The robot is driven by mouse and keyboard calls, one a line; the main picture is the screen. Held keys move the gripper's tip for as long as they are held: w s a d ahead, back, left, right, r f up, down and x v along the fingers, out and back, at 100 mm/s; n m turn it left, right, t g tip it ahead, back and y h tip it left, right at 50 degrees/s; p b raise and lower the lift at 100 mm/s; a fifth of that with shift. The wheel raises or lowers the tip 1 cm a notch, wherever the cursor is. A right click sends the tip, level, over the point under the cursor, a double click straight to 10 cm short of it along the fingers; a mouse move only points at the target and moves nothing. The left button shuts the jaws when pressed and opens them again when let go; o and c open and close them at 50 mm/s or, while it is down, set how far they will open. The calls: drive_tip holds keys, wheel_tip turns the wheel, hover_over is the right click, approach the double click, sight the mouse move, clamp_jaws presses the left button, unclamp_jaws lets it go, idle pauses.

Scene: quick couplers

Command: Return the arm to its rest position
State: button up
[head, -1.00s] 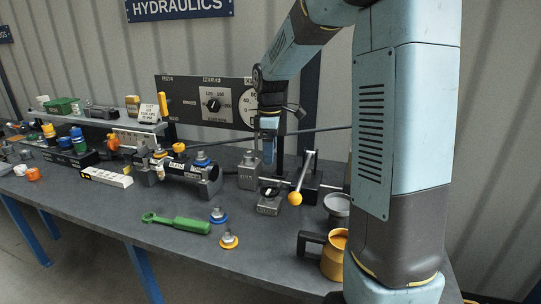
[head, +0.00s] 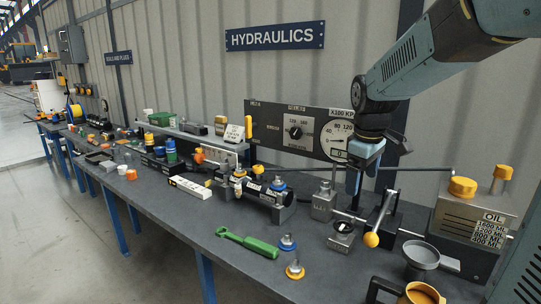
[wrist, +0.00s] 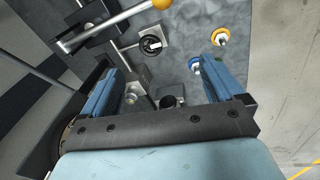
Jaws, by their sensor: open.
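My gripper (head: 356,186) hangs from the arm over the back right of the bench, in front of the gauge panel (head: 310,133). In the wrist view its two blue fingers (wrist: 165,78) stand wide apart with nothing held between them. Below it are a grey block (head: 322,203), a small block with a round black dial (head: 342,236) and a lever with a yellow ball (head: 371,240). In the head view these fittings overlap the fingers' lower end, so exact clearance cannot be told. My upper arm reaches in from the top right.
The oil tank (head: 470,222) with yellow caps stands right of my gripper. A funnel (head: 421,256) and a yellow jug (head: 418,293) stand at the front right. A green tool (head: 247,242), a blue-ringed coupler (head: 287,242) and a yellow-ringed coupler (head: 294,269) lie on the bench.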

drive_tip(key=s+r+m+t, duration=0.2)
drive_tip(key=s+m, duration=0.6)
drive_tip(key=s, duration=1)
drive_tip(key=shift+s+d+r+m+t+y, duration=0.2)
drive_tip(key=shift+d+m+t+y, duration=0.1)
drive_tip(key=shift+t, duration=0.5)
